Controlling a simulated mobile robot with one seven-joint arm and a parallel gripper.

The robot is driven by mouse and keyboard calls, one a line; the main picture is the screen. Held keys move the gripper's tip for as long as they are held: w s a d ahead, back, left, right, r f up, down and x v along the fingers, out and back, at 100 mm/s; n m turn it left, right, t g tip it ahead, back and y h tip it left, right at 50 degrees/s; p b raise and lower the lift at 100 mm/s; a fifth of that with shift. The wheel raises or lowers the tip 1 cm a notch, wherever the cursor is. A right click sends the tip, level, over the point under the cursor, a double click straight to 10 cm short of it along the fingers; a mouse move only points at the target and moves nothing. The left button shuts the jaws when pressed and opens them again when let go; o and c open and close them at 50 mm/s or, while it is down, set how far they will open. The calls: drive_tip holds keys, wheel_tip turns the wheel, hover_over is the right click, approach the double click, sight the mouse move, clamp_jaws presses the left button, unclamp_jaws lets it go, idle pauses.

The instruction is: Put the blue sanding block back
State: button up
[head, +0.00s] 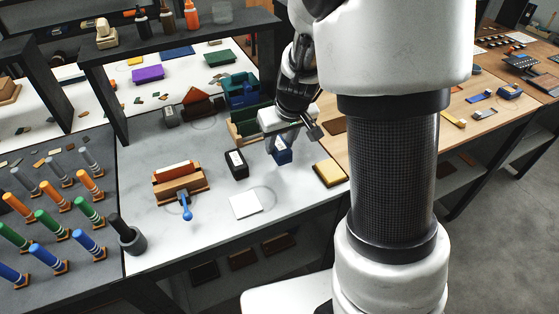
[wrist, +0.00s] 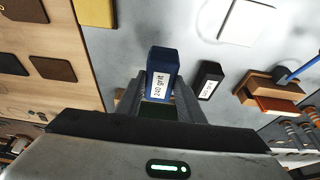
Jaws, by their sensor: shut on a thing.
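The blue sanding block (head: 281,152) is between the fingers of my gripper (head: 283,138), over the grey bench. In the wrist view the blue block (wrist: 163,68) shows a white label reading "240 grit", and the fingers of my gripper (wrist: 160,100) are shut on its near part. I cannot tell for sure whether its underside touches the bench.
A yellow block (head: 328,173) lies to the right, by the wooden bench. A white square (head: 245,205) lies in front. A wooden vise (head: 178,185) with a blue handle stands at left. A teal bin (head: 238,88) is farther back. My arm hides part of the right side.

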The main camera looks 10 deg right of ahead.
drive_tip(key=shift+f+b, duration=0.7)
drive_tip(key=shift+f, duration=1.85)
drive_tip(key=shift+f, duration=0.1)
drive_tip(key=shift+f, duration=0.15)
drive_tip(key=o, duration=1.3)
